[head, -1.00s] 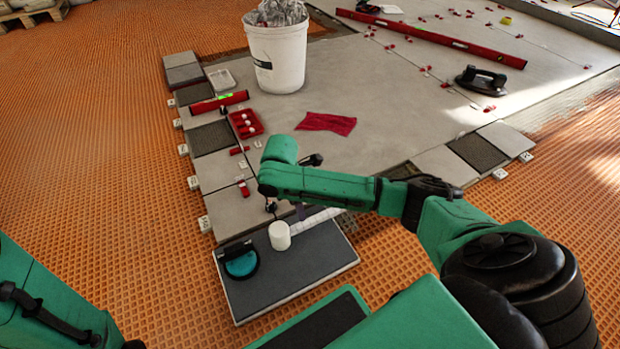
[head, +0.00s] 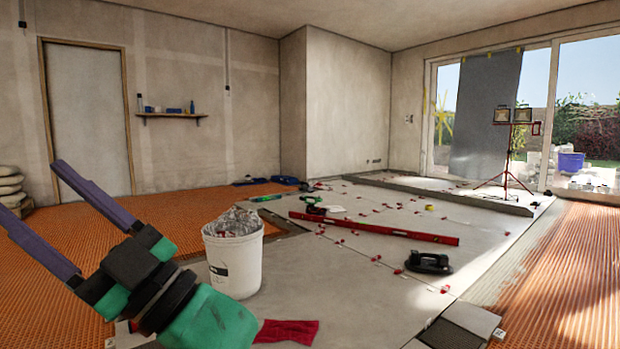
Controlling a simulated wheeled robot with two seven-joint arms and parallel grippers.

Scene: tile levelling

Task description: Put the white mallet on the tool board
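The white mallet and the tool board are not in the current head view, which is tilted up over the room. The gripper at the lower left, which I take for my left gripper (head: 31,190), is raised close to the camera. Its two purple fingers are spread wide and point up and left, with nothing between them. My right gripper is out of view, so I cannot tell what it holds.
A white bucket (head: 234,270) stands right of the gripper. A red cloth (head: 287,331), a long red level (head: 375,228) and a black suction lifter (head: 428,262) lie on the grey tiles. Orange matting (head: 200,215) covers floor at left. A tripod lamp (head: 508,150) stands far right.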

